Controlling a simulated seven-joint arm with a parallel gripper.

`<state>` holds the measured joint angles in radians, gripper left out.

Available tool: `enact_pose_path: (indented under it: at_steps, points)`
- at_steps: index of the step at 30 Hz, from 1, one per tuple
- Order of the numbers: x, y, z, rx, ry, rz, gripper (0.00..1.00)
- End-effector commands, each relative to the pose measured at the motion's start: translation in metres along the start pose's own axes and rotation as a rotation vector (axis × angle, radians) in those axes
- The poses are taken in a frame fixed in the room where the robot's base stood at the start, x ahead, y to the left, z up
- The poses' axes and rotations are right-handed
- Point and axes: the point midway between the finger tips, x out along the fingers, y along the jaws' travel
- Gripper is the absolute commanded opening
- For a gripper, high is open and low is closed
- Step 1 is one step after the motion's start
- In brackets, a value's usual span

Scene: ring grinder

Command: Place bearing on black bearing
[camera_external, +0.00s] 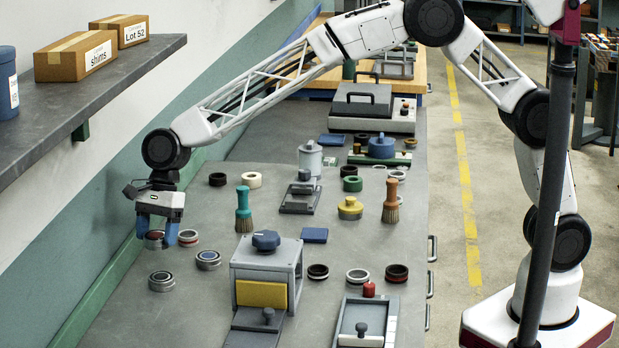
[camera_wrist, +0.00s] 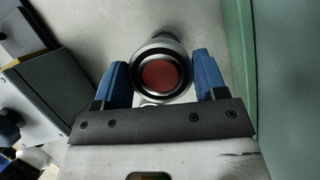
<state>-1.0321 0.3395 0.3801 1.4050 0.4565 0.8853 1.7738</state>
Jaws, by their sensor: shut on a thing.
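My gripper (camera_external: 156,232) is at the left side of the bench, pointing down, with blue fingertips. It is shut on a round bearing (camera_external: 155,240) with a grey metal rim and a reddish centre. In the wrist view this bearing (camera_wrist: 160,74) shows a black ring around a red disc, between the two blue fingers. I cannot tell whether it touches the bench or a thing below. Close by are a bearing with a reddish ring (camera_external: 188,238), one with a blue ring (camera_external: 208,260) and a grey one with a dark ring (camera_external: 161,281). Which is the black bearing is unclear.
A grey press-like block (camera_external: 266,270) with a yellow front stands right of the near bearings. A teal brush (camera_external: 243,210) stands behind it. Dark rings (camera_external: 318,272) lie farther right. A green wall ledge (camera_external: 110,275) runs along the left bench edge.

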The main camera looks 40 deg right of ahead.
Motion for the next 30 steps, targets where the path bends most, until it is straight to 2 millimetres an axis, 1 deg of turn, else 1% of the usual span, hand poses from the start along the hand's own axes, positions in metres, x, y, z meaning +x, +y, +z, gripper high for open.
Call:
enact_pose_path:
  at_steps: [3, 6, 20, 23, 30]
  points:
    - [0.014, 0.0, -0.006, 0.001, 0.0, -0.001, 0.33]
    - [0.021, 0.0, -0.009, 0.0, 0.0, -0.001, 0.33]
    - [0.027, 0.0, -0.011, -0.001, 0.0, -0.001, 0.33]
    - [0.034, 0.0, -0.014, 0.0, 0.0, -0.001, 0.33]
    - [0.061, 0.0, -0.025, 0.001, 0.0, -0.001, 0.33]
